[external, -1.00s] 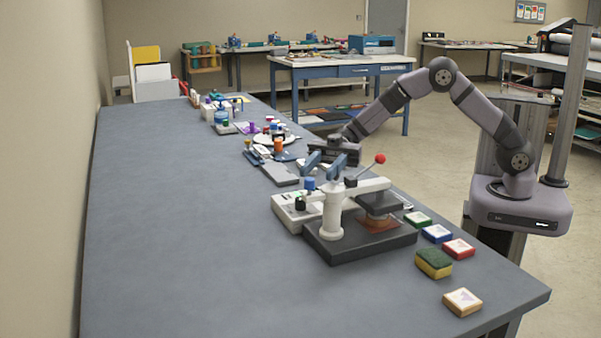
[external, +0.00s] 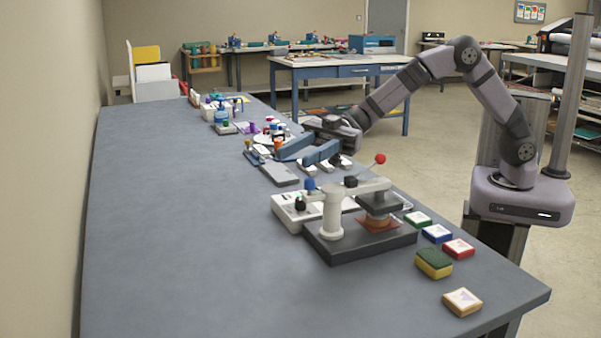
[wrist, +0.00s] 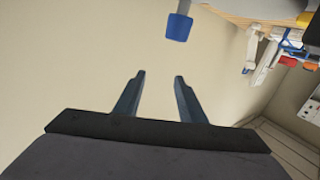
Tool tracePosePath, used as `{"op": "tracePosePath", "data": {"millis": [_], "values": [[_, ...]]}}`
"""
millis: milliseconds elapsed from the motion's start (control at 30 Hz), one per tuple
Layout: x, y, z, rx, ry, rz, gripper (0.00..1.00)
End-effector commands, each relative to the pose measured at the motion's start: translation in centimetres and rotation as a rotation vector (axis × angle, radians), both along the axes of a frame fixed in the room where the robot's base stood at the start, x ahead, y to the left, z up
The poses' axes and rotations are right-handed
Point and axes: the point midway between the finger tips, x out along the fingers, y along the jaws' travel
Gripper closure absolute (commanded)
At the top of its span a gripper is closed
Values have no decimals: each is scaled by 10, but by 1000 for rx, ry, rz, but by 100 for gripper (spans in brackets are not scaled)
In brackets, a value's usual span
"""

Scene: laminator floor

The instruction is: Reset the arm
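My gripper (external: 305,152) is raised over the far right part of the grey table, with its blue fingers pointing left in the external view. In the wrist view my gripper (wrist: 152,95) shows two blue fingers spread apart with nothing between them. Beyond them is mostly plain pale wall. My arm bends up from its base at the right and reaches left over the table edge.
A press with a red-knobbed lever (external: 332,210) stands near the right edge of the grey table (external: 180,230). Colored pads and a sponge (external: 434,264) lie in front. Small items cluster behind my gripper. The table's left side is clear.

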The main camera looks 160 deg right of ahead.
Motion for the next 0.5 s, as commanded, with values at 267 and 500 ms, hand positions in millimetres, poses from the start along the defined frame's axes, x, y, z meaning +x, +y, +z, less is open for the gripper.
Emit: {"op": "tracePosePath", "data": {"millis": [267, 500], "values": [[77, 88, 14, 79, 224, -197, 63], [55, 220, -46, 195, 603, -219, 63]]}}
